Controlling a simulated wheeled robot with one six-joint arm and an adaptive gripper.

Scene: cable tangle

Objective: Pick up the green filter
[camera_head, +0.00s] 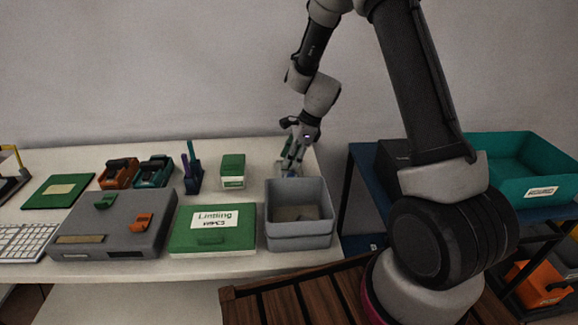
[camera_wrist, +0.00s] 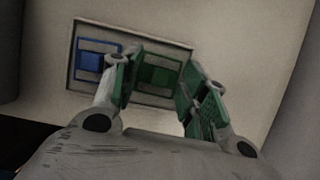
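The green filter (camera_wrist: 158,76) is a flat green square with a raised darker centre. In the wrist view it lies in the right part of a shallow grey tray (camera_wrist: 116,27), beside a blue square piece (camera_wrist: 90,62). My gripper (camera_wrist: 164,66) is open, with one green-padded finger on each side of the filter in the picture. The fingers hide some of its edges, and I cannot tell whether they touch it. In the head view my gripper (camera_head: 291,163) points down at the table's back right, behind the grey bin; the filter cannot be made out there.
The open grey bin (camera_head: 298,238) stands in front of my gripper. A teal crate (camera_head: 525,185) sits on the right rack.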

